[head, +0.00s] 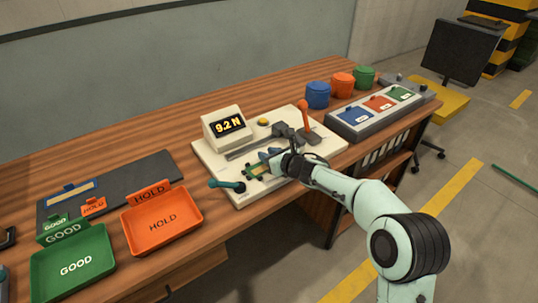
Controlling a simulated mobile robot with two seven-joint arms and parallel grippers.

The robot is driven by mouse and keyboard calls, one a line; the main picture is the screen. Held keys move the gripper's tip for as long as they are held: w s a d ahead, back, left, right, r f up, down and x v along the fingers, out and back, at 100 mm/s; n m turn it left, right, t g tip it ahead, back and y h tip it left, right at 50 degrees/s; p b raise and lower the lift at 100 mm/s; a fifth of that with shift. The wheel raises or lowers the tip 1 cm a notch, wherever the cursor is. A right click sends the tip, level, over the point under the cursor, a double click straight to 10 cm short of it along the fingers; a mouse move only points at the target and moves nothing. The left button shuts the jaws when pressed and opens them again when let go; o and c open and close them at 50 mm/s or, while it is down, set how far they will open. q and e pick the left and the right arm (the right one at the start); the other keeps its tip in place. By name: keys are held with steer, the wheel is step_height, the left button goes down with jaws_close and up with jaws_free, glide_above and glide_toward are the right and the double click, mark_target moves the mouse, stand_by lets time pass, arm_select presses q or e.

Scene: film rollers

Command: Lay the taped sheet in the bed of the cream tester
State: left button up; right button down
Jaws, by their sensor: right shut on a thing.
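The cream tester (222,178) stands on the wooden table, with a display reading 9.2 N, an orange-knobbed lever and a teal handle at its front left. My right gripper (270,158) is low over the tester's bed, shut on what looks like the blue-tabbed end of the taped sheet. A small green piece with a tan strip, apparently the taped sheet (260,169), shows at the bed just below the fingers. The fingers and wrist hide part of it, so I cannot tell whether it lies flat. My left gripper is not in view.
A green GOOD tray (102,243) and an orange HOLD tray (190,221) stand at front left. A dark mat (140,178) behind them bears a blue-tabbed strip and tags. Blue, orange and green pots (342,86) and a three-colour panel (352,130) stand right.

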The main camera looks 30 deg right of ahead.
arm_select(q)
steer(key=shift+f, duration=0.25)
arm_select(e)
steer(key=shift+f, duration=0.15)
steer(key=shift+c, duration=2)
jaws_free()
steer(key=shift+r+p, duration=0.95)
steer(key=shift+r, duration=0.35)
steer(key=shift+r+p, duration=1.95)
steer(key=shift+r, duration=0.2)
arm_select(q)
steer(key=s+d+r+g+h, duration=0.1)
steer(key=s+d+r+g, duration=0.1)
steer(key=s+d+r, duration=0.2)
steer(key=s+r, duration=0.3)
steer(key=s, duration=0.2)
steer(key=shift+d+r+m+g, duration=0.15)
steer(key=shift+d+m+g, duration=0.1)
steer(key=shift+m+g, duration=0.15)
